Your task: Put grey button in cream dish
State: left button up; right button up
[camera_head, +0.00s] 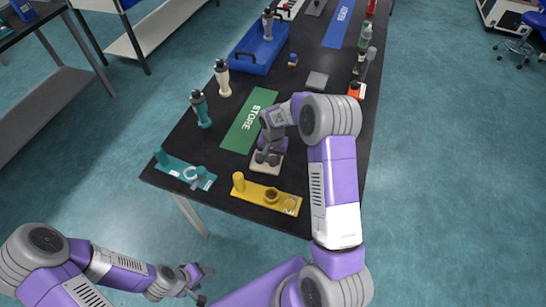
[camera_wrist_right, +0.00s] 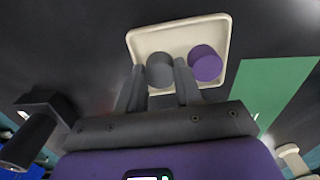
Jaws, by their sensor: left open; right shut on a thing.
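The cream dish (camera_wrist_right: 137,44) is a shallow tray with rounded corners; in the head view it (camera_head: 279,167) lies on the black table below my right gripper (camera_head: 268,156). In the right wrist view, my right gripper (camera_wrist_right: 160,80) is shut on the grey button (camera_wrist_right: 160,70), a short round cylinder. The button appears over the dish's left part; whether it touches the dish floor cannot be told. A purple button (camera_wrist_right: 206,63) sits in the dish to its right. My left gripper (camera_head: 196,284) is open and empty, away from the table at lower left.
A yellow fixture (camera_head: 254,191) and a teal fixture (camera_head: 178,166) stand at the table's near edge. A green STORE mat (camera_head: 249,122) lies beyond the dish. Bottles stand at left, including teal (camera_head: 201,109) and cream (camera_head: 222,78). A blue tray (camera_head: 252,58) is farther back.

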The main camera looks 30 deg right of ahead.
aim_at(273, 159)
jog(key=shift+f, duration=0.25)
jog(key=o, duration=0.8)
jog(key=shift+r, duration=0.1)
jog(key=shift+r, duration=0.55)
notch_tip(273, 159, up, 11)
jog(key=shift+r+p, duration=0.15)
jog(key=shift+p, duration=0.75)
